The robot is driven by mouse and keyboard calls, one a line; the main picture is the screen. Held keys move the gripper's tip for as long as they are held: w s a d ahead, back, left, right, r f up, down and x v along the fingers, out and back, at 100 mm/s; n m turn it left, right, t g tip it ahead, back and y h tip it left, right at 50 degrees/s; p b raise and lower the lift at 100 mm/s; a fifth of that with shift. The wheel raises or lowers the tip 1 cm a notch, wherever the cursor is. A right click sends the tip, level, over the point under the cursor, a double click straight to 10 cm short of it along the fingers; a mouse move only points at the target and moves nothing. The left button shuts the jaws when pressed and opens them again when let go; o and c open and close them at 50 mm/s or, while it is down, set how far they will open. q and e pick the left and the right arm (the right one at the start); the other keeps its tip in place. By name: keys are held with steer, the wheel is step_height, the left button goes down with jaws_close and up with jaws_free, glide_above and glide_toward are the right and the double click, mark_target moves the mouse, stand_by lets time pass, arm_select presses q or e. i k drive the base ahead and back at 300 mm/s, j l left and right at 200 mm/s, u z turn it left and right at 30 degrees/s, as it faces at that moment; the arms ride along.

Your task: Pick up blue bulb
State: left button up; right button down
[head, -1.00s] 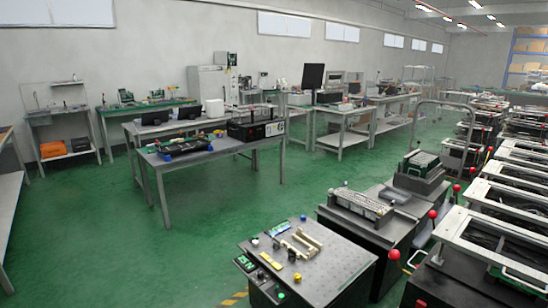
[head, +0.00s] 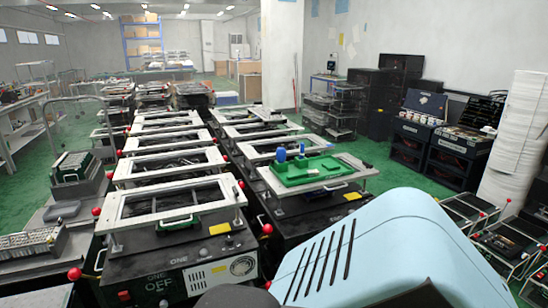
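A bright green tray or board (head: 304,171) lies on a white-framed fixture at the middle right in the head view. Two small blue pieces stand upright near its back edge: a rounded one (head: 281,155) on the left and a slimmer one (head: 301,151) to its right. They are too small to tell which is the blue bulb. A large light-blue part of my own body fills the lower right. Neither of my grippers is in view.
Black fixtures with white frames (head: 172,203) and red knobs (head: 74,274) stand in rows at the left and middle. Dark cabinets (head: 428,155) stand along the right wall. Open green floor (head: 379,157) shows between the fixtures and the cabinets.

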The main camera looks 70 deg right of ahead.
mark_target(281, 152)
steer(key=z, duration=2.3)
